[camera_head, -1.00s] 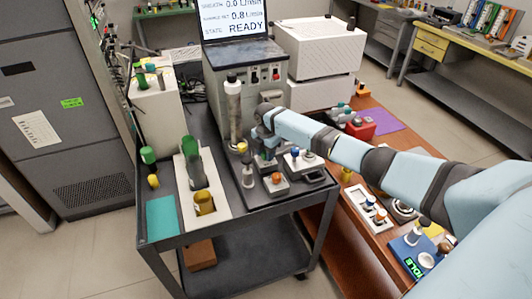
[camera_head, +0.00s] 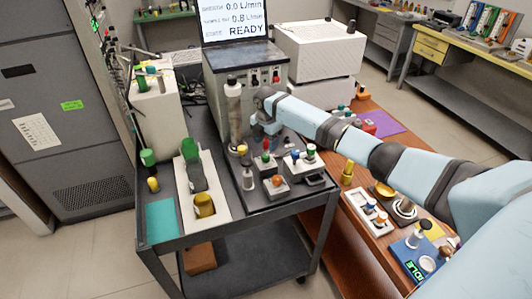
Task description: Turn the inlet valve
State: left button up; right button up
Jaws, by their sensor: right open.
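Several small valve-like blocks with coloured knobs stand on the cart top (camera_head: 232,208). One has a red and green knob (camera_head: 265,150), one an orange knob (camera_head: 276,181), one a yellow-topped post (camera_head: 246,170), and one several knobs on a pale block (camera_head: 303,160). I cannot tell which is the inlet valve. My right gripper (camera_head: 258,124) is just behind and above the red and green knob, in front of the grey instrument (camera_head: 222,68). It is open, and nothing shows between its fingers. My left gripper is not in view.
A screen (camera_head: 235,25) reads 0.0 L/min, 0.8 L/min and READY. A clear tube (camera_head: 234,112) stands left of my gripper. A white tray (camera_head: 218,210) holds green and yellow cylinders. A wooden table (camera_head: 350,225) with devices lies right of the cart.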

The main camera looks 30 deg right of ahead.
aim_at(266, 155)
notch_tip(266, 155, up, 7)
jog(key=shift+r, duration=0.15)
dwell(0.6)
